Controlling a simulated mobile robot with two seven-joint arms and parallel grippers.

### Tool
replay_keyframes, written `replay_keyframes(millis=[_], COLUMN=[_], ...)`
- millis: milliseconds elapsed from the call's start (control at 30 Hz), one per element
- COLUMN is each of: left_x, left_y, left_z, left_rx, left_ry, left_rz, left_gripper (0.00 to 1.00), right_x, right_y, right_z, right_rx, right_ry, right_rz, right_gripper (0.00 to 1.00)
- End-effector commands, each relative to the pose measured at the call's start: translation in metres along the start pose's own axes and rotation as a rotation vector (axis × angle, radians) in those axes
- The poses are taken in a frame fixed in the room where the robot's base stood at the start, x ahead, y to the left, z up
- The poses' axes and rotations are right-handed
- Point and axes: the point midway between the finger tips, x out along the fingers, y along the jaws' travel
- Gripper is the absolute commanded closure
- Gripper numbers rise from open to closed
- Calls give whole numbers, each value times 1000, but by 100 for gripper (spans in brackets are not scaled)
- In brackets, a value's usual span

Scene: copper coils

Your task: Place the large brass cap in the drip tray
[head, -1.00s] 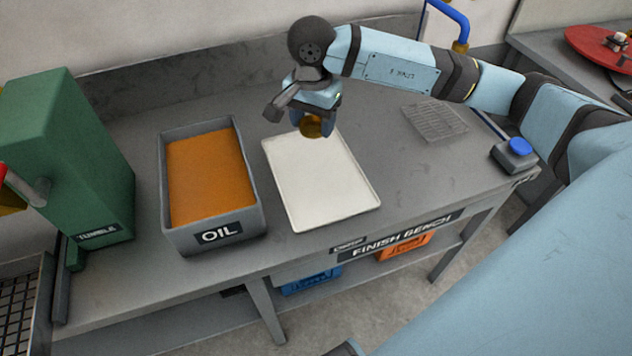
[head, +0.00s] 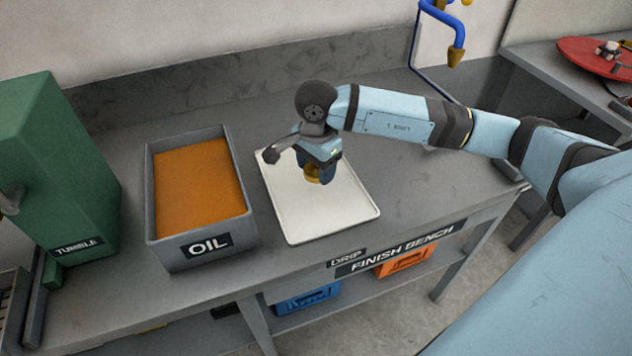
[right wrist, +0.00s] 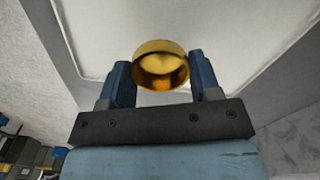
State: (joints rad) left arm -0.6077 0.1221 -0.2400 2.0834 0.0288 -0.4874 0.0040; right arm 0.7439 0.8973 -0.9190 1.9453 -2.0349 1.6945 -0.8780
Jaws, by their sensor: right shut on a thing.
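The large brass cap (right wrist: 161,66) is round, shiny and gold, and sits between the two blue fingers of my right gripper (right wrist: 161,82). In the head view the cap (head: 313,179) shows just below my right gripper (head: 318,172), which is shut on it and points down. Both are over the white drip tray (head: 341,218), which also fills much of the right wrist view (right wrist: 250,28). The tray is otherwise empty. I cannot tell how high the cap is above the tray floor. My left gripper is not in view.
A grey bin of orange oil (head: 202,258) stands close left of the tray, with a green tumble machine (head: 60,170) farther left. The finish bench (head: 440,190) is clear right of the tray. A blue hose (head: 449,22) hangs behind.

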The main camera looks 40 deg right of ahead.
Motion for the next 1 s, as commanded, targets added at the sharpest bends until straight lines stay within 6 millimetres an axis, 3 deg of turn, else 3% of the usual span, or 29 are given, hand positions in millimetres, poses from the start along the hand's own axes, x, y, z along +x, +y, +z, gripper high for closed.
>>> replay_keyframes(millis=[167, 433, 800, 833, 933, 1000], left_x=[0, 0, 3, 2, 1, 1], left_y=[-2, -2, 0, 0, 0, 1], left_z=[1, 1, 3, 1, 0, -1], left_rx=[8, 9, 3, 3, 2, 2], left_ry=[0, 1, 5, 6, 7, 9], left_rz=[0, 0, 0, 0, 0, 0], left_gripper=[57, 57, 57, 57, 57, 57], right_x=[12, 48, 54, 53, 52, 52], right_y=[0, 0, 0, 0, 0, 0], right_z=[0, 0, 0, 0, 0, 0], right_rx=[-1, 0, -1, -1, -1, -1], right_ry=[0, 0, 1, 1, 1, 1], right_rz=[1, 1, -1, -1, -1, 0], right_gripper=[67, 67, 67, 38, 17, 17])
